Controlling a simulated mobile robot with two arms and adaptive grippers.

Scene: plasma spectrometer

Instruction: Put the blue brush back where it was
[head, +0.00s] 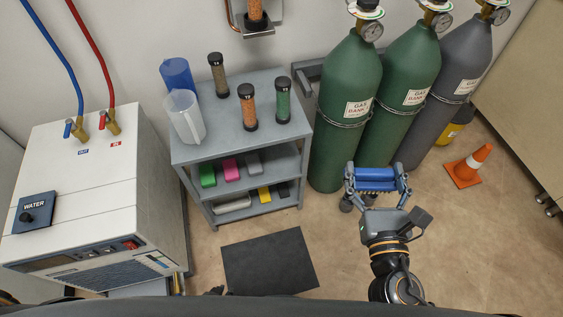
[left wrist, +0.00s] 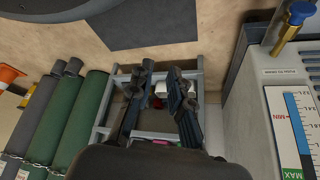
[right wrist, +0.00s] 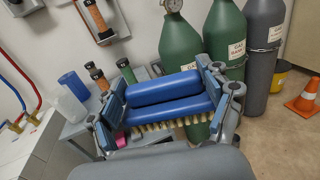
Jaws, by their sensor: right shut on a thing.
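The blue brush (head: 376,180) is held in my right gripper (head: 377,186), in front of the green cylinders and right of the grey shelf cart (head: 242,145). In the right wrist view the blue brush (right wrist: 165,97) lies crosswise between the two fingers, pale bristles underneath. On the cart's middle shelf sit a green brush (head: 207,175), a pink one (head: 231,170) and a grey one (head: 254,163). The lower shelf holds a white item (head: 233,203), a yellow one (head: 264,194) and a dark one (head: 283,189). My left gripper (left wrist: 161,70) is open and empty in the left wrist view.
The cart's top carries a blue beaker (head: 177,75), a clear pitcher (head: 186,118) and several capped columns (head: 248,107). Gas cylinders (head: 345,110) stand right of the cart. An orange cone (head: 470,165) is further right. A dark mat (head: 268,264) lies on clear floor before the cart.

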